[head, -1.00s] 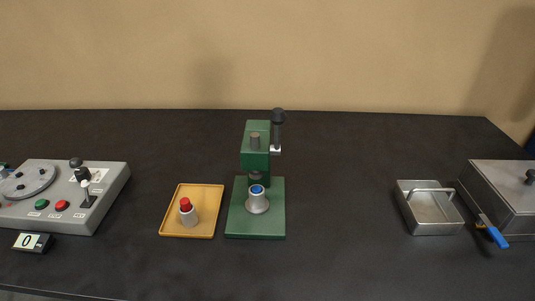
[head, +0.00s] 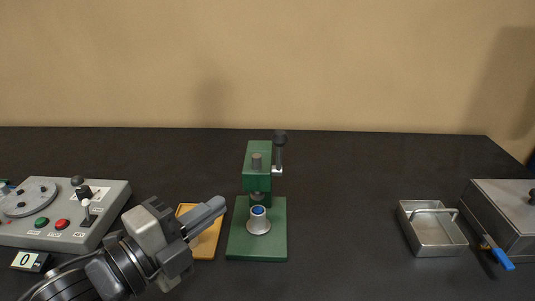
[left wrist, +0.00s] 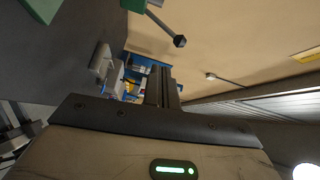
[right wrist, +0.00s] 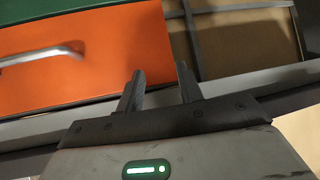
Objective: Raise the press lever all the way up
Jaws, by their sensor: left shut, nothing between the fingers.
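The green press (head: 258,165) stands on its green base plate at the table's middle. Its lever (head: 279,158) is on the right side, with its dark knob (head: 280,138) above the press head. A silver cup-like piece with a blue top (head: 258,220) sits under the ram. My left gripper (head: 218,206) is shut and empty, left of the press and apart from it, over the yellow tray. The left wrist view shows the lever knob (left wrist: 180,41) beyond the shut fingers (left wrist: 161,75). My right gripper (right wrist: 160,82) is open and empty in the right wrist view, facing an orange drawer front.
The yellow tray (head: 207,243) is partly hidden by my left gripper. A grey control box (head: 65,232) with buttons stands at the left. A metal basket (head: 436,238) and a lidded metal box (head: 500,207) stand at the right. The table between press and basket is clear.

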